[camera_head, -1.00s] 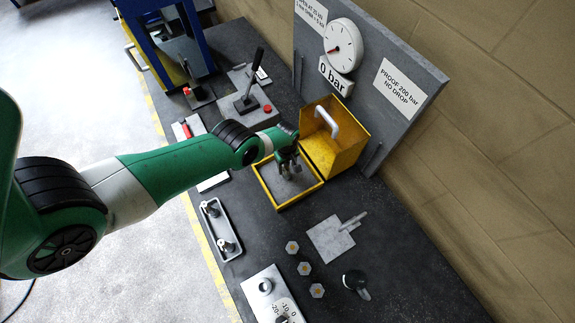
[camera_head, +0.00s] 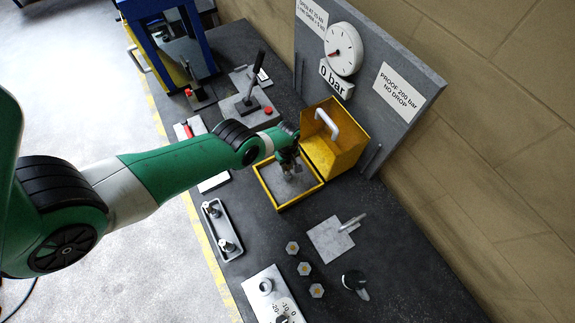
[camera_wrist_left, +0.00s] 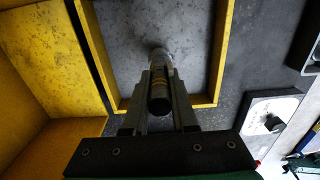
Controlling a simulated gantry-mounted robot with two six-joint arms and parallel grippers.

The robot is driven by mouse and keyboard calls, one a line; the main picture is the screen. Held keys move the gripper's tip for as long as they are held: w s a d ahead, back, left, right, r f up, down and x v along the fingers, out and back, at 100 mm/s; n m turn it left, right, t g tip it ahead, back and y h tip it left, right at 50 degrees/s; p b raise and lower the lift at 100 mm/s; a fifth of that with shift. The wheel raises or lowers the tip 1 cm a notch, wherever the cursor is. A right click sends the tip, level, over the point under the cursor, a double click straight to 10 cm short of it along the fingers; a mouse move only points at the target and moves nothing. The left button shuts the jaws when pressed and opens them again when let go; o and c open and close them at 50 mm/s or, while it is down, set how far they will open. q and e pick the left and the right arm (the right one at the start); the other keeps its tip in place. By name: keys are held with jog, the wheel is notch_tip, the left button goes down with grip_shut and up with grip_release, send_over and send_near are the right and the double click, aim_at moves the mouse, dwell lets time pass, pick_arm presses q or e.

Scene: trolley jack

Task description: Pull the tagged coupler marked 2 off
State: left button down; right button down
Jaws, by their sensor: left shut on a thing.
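My left gripper (camera_head: 289,168) is over the yellow-rimmed tray (camera_head: 277,207) in the head view, pointing down into it. In the left wrist view my left gripper (camera_wrist_left: 160,100) is shut on a cylindrical metal coupler (camera_wrist_left: 159,80) with yellowish bands. The coupler lies between the two fingers, its far end over the grey tray floor. Whether its far end touches anything is hard to tell. No tag or number 2 is readable on it. The right gripper is not in view.
An open yellow box (camera_head: 343,160) with a pale handle stands right beside the tray, before the gauge panel (camera_head: 400,62). A tray (camera_head: 214,229) with two small fittings, several hex pieces (camera_head: 304,269) and a grey plate (camera_head: 327,240) lie nearer.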

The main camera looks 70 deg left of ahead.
pick_arm(q)
jog(key=shift+r+p, duration=1.35)
jog(key=shift+r, duration=0.35)
